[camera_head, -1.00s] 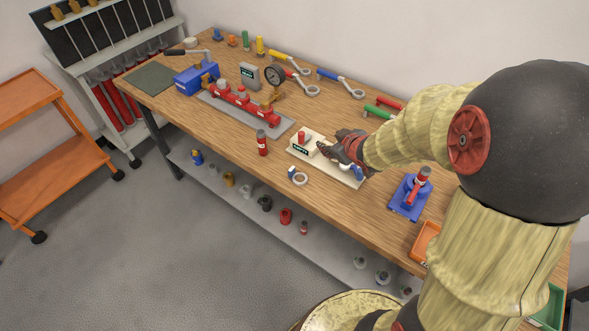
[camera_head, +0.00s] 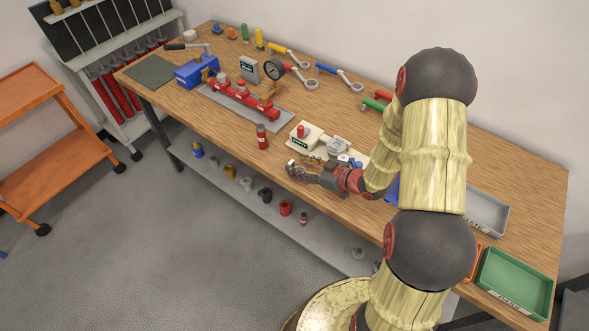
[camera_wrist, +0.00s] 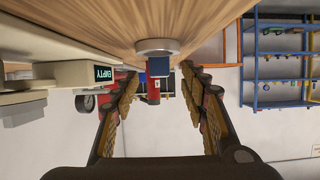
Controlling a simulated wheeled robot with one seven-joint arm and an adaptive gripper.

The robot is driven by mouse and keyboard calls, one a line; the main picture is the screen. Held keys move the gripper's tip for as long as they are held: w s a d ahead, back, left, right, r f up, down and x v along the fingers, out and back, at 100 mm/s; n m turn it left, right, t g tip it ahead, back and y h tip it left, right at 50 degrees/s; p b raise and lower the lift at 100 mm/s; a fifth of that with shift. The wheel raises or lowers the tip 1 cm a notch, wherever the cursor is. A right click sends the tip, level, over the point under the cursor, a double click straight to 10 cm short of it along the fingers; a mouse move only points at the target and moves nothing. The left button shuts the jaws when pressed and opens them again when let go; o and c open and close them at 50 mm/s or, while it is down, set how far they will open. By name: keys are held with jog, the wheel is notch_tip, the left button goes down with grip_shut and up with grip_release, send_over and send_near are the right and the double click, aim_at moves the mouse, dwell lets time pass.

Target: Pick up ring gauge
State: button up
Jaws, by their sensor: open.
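My gripper is open and empty.
A red cylinder (camera_head: 262,136) stands on the bench (camera_head: 215,130) beyond my gripper; it also shows behind the ring in the wrist view (camera_wrist: 153,94). A white device marked EMPTY (camera_head: 304,137) is close behind my gripper. A green tray (camera_head: 515,285) is at the right.

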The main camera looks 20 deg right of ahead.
aim_at(293, 164)
jog(key=shift+b+x, duration=0.35)
jog(key=shift+x, duration=1.55)
jog(key=shift+d+f, duration=0.1)
jog(key=shift+f, duration=0.05)
jog(key=shift+c, duration=0.9)
grip_shut()
